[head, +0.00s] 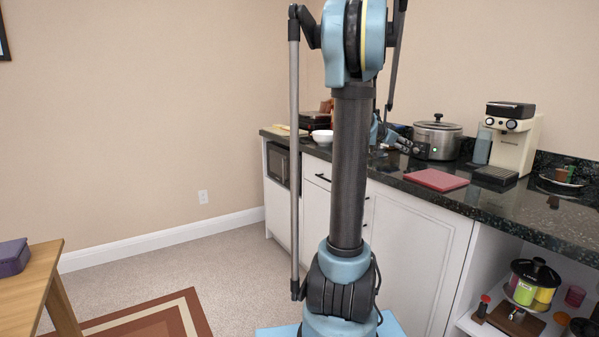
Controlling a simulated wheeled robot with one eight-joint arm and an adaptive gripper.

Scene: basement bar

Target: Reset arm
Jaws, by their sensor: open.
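My arm rises through the middle of the head view, with its upper end cut off by the top edge. My gripper (415,149) shows small and partly hidden behind the arm's dark column. It is over the dark counter (485,203), just left of the slow cooker (437,139). It looks open, and I see nothing held in it. I cannot tell whether it touches the slow cooker.
A red board (436,180) lies on the counter.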

